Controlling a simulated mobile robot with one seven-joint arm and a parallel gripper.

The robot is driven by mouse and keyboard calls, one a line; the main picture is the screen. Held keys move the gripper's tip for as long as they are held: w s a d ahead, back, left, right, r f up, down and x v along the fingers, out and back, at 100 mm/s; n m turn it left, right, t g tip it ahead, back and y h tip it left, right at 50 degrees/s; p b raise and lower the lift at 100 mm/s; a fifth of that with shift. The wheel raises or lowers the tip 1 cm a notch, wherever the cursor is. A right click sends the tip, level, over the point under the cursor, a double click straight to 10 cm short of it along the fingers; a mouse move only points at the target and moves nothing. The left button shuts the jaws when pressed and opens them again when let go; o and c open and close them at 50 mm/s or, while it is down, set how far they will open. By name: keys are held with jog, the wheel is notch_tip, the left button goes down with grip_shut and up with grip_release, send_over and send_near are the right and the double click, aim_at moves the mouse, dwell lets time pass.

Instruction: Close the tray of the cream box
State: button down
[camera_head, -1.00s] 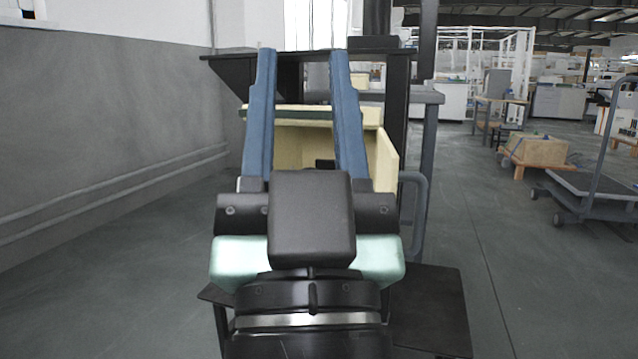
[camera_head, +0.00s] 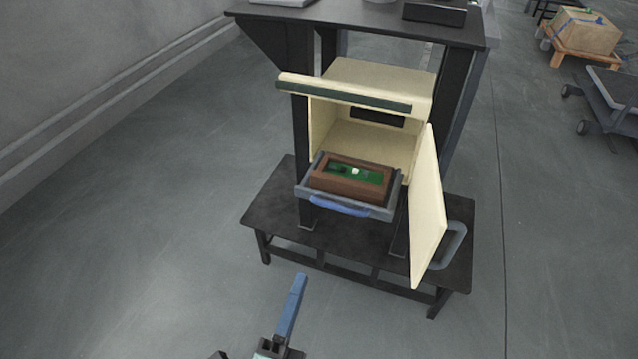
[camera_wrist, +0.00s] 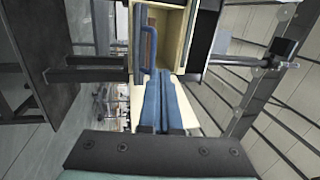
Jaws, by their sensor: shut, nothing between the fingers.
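The cream box (camera_head: 382,77) sits in a black stand with its front open and its door (camera_head: 427,215) swung out to the right. Its grey tray (camera_head: 385,213) is pulled out at the front, with a blue handle (camera_head: 338,207) on its front edge. A brown block with a green top (camera_head: 350,180) lies in the tray. My gripper (camera_head: 301,278) is shut and empty, below and in front of the tray, apart from the handle in the head view. In the wrist view, my blue fingers (camera_wrist: 157,75) lie together and point toward the handle (camera_wrist: 148,45).
A dark low platform (camera_head: 270,215) lies under the box. The open door with its grey handle (camera_head: 449,246) stands close on the right of the tray. A black tabletop (camera_head: 350,25) is above the box. The floor in front and to the left is clear.

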jog(key=d+f+b+x, duration=0.1)
jog(key=b+x, duration=0.2)
jog(key=x, duration=1)
jog(key=shift+f+m, duration=0.25)
jog(key=shift+m, duration=0.05)
